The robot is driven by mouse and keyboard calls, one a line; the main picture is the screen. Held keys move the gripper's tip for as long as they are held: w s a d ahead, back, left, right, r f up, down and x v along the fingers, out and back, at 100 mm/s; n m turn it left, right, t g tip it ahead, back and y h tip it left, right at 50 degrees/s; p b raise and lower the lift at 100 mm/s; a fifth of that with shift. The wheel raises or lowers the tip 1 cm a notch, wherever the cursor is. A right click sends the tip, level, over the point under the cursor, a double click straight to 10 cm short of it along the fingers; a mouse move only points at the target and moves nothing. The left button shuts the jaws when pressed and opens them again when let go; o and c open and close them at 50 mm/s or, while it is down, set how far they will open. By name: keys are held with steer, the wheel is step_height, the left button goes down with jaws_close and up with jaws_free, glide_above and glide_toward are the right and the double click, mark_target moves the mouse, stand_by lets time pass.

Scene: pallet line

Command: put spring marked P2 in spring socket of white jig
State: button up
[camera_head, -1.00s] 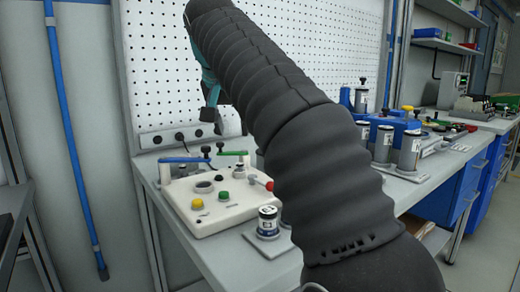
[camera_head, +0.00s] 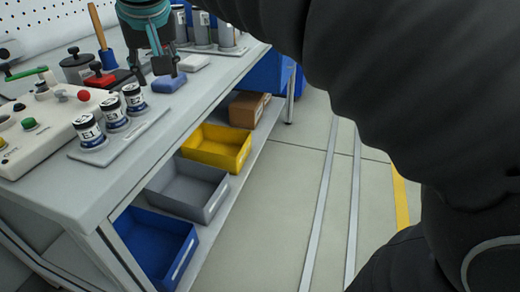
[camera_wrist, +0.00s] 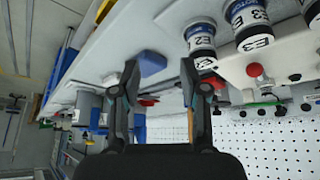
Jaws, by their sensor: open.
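The white jig (camera_head: 52,128) stands on the bench at the left of the head view, partly cut off, with red and green buttons and a green-handled lever. I cannot make out its spring socket. I see no spring marked P2 in either view. My gripper (camera_head: 157,72) hangs over the bench near a small blue block (camera_head: 168,84). In the wrist view my gripper (camera_wrist: 160,85) is open and empty, with the blue block (camera_wrist: 151,62) showing beyond the fingers.
Three jars with E labels, one of them a jar (camera_head: 88,132) near the bench edge, stand on a grey plate. Taller grey canisters (camera_head: 203,27) stand at the back. Yellow (camera_head: 215,147), grey (camera_head: 186,190) and blue (camera_head: 155,245) bins sit below.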

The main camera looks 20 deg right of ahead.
steer(key=s+d+f, duration=0.6)
steer(key=s+f, duration=0.3)
steer(key=f, duration=0.2)
steer(key=s+d+f+m, duration=0.1)
steer(key=s+d+f, duration=0.6)
steer(key=f, duration=0.5)
steer(key=shift+s, duration=1)
steer(key=shift+d+m, duration=0.15)
steer(key=shift+m, duration=0.15)
steer(key=shift+c, duration=0.2)
